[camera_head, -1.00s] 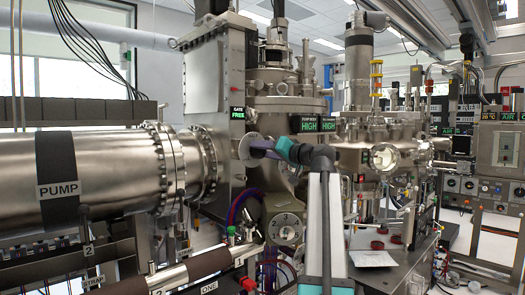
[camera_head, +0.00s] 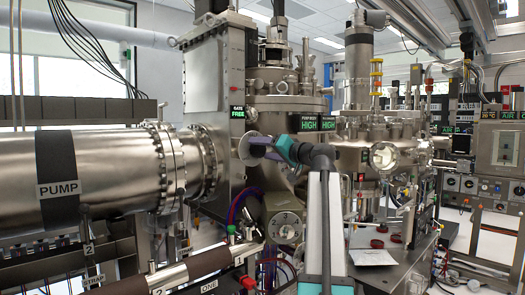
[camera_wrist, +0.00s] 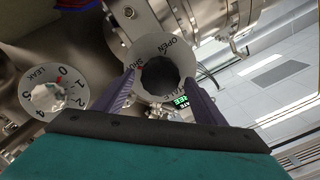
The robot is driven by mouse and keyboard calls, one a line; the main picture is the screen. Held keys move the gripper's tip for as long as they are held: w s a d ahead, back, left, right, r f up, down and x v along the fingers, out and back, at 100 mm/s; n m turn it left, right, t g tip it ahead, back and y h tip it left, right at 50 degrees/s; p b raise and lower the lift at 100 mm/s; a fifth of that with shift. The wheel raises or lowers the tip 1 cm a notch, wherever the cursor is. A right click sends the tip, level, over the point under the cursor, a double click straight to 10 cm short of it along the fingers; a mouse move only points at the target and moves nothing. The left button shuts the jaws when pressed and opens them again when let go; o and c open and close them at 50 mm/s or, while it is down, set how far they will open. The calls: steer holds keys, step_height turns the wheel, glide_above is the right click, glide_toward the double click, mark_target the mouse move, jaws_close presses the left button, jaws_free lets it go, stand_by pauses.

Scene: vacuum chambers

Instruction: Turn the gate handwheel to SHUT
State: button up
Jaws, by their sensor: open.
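The gate handwheel shows in the wrist view as a dark, many-sided knob (camera_wrist: 160,77) in front of a pale round plate (camera_wrist: 143,50) marked OPEN and SHUT. In the head view the plate (camera_head: 247,150) is on the grey gate housing, partly hidden by my gripper (camera_head: 264,146). My gripper (camera_wrist: 159,79) is open, with one purple finger on each side of the knob. Small gaps seem to show between fingers and knob; I cannot tell contact. A sign reading GATE FREE (camera_head: 237,112) is lit green above the plate.
A LEAK dial (camera_wrist: 50,90) sits left of the handwheel in the wrist view and below my gripper in the head view (camera_head: 286,226). The large PUMP cylinder (camera_head: 110,172) fills the left. A steel chamber (camera_head: 282,100) with lit HIGH displays stands close behind my wrist.

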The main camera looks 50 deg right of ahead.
steer(key=shift+s, duration=0.15)
steer(key=s+a+b, duration=0.1)
steer(key=s+b, duration=0.2)
steer(key=s, duration=1)
steer(key=shift+s, duration=0.3)
stand_by(0.3)
